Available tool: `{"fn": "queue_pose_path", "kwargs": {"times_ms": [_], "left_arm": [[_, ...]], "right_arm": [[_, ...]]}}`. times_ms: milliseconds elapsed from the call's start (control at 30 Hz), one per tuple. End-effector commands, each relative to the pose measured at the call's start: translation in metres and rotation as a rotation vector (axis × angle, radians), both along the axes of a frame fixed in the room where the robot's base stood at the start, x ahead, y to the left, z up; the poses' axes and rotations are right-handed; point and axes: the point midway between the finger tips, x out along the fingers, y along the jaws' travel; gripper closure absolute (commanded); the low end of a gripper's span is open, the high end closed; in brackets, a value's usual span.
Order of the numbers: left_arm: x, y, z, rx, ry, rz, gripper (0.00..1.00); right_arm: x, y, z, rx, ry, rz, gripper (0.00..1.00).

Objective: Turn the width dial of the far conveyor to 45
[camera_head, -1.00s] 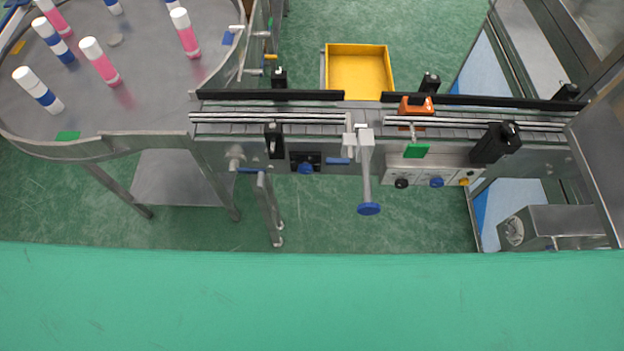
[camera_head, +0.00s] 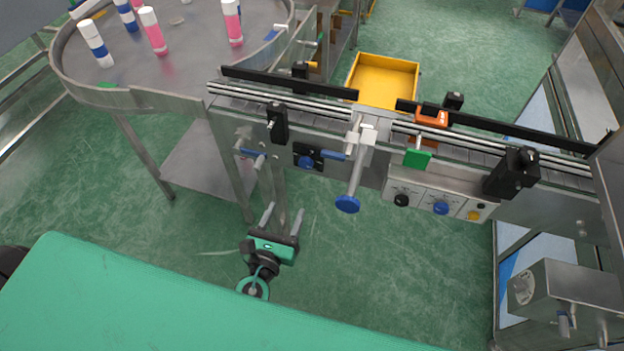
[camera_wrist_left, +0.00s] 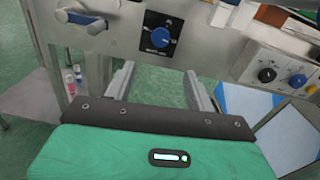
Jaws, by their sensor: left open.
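A conveyor (camera_head: 470,138) runs across the head view. On its front side a blue dial (camera_head: 306,162) sits on a black plate with marks around it. The dial shows larger in the left wrist view (camera_wrist_left: 161,38), but its marks are too small to read. My left gripper (camera_head: 284,213) is open and empty, below the conveyor and slightly left of the dial in the head view. In the wrist view, its fingers (camera_wrist_left: 159,75) are spread and point up toward the dial plate, apart from it. My right gripper is not in view.
A control panel (camera_head: 423,196) with black, blue and yellow knobs is right of the dial. A blue-knobbed crank (camera_head: 348,204) sticks out between them. A blue-handled lever (camera_head: 250,153) is left. A round table (camera_head: 180,75) holds bottles; a yellow bin (camera_head: 383,80) stands behind.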

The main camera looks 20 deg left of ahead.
Motion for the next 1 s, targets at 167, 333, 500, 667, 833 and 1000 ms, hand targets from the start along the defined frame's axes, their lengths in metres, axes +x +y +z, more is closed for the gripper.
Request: {"fn": "queue_pose_path", "kwargs": {"times_ms": [167,333,500,667,833,1000], "left_arm": [[0.010,-0.001,0.008,0.021,-0.016,0.001,0.45],[0.037,-0.002,0.009,0.019,-0.016,0.000,0.45],[0.067,-0.003,0.009,0.019,-0.015,0.001,0.45],[0.095,-0.004,0.008,0.017,-0.014,0.001,0.45],[0.119,-0.005,0.007,0.017,-0.013,0.000,0.45],[0.134,-0.005,0.006,0.018,-0.013,0.000,0.45]], "right_arm": [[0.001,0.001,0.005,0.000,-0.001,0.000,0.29],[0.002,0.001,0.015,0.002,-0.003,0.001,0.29],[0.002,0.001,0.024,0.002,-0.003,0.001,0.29],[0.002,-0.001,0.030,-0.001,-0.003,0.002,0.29],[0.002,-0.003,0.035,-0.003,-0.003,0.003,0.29],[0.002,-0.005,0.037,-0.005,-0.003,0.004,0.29]]}}
